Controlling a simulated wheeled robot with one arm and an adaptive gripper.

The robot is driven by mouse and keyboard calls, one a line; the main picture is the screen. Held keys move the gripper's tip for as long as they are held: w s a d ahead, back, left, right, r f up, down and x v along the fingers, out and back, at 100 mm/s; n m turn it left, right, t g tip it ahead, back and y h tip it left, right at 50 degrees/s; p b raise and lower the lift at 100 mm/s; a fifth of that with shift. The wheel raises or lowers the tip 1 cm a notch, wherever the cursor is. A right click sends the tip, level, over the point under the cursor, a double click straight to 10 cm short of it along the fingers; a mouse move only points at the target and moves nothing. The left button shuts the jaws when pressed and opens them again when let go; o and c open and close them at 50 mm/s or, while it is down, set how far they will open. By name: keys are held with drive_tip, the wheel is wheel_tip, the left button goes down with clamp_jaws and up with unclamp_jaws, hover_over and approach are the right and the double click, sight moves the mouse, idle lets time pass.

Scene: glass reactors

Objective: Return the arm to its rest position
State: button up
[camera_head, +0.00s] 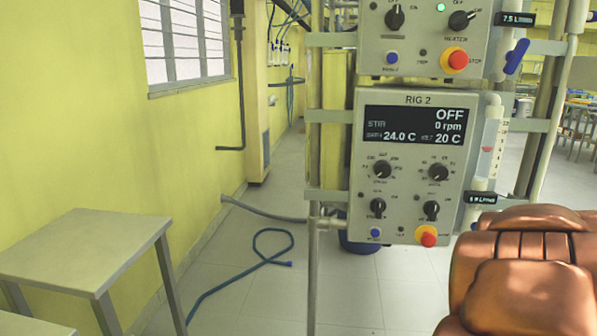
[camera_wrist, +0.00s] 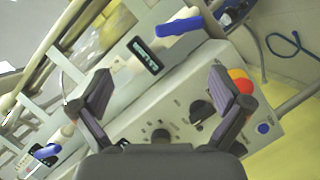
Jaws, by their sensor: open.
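My gripper (camera_wrist: 165,108) shows in the wrist view with its two dark fingers spread wide apart and nothing between them. Beyond the fingers is a control panel (camera_wrist: 185,85) with black knobs, a red and yellow stop button (camera_wrist: 240,80) and a blue button (camera_wrist: 263,128). The gap between the fingers and the panel is hard to judge. In the head view, an orange-brown link of my arm fills the lower right corner. My gripper is not visible in the head view.
The RIG 2 panel (camera_head: 411,165) hangs on a pipe frame, its display reading OFF. Another panel (camera_head: 425,30) is above it. A grey table (camera_head: 85,250) stands at left. A blue hose (camera_head: 240,270) lies on the floor. Floor between table and rig is otherwise fairly clear.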

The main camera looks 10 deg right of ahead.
drive_tip(key=s+a+r+m+g+y+p, duration=0.1)
drive_tip(key=s+a+r+g+y+p, duration=0.2)
drive_tip(key=s+a+p, duration=0.4)
drive_tip(key=s+a+r+m+g+y+p, duration=0.1)
drive_tip(key=s+a+r+g+y+p, duration=0.2)
drive_tip(key=s+a+g+p, duration=0.3)
drive_tip(key=s+a+r+m+g+y+p, duration=0.1)
drive_tip(key=s+a+g+p, duration=0.4)
drive_tip(key=a, duration=1.9)
drive_tip(key=s+r+y+p, duration=0.1)
drive_tip(key=s+p, duration=0.3)
drive_tip(key=s, duration=0.5)
drive_tip(key=shift+s+a+r+y, duration=0.35)
drive_tip(key=shift+r+y, duration=0.05)
drive_tip(key=shift+r, duration=0.2)
drive_tip(key=shift+d+m, duration=0.15)
drive_tip(key=shift+m, duration=0.15)
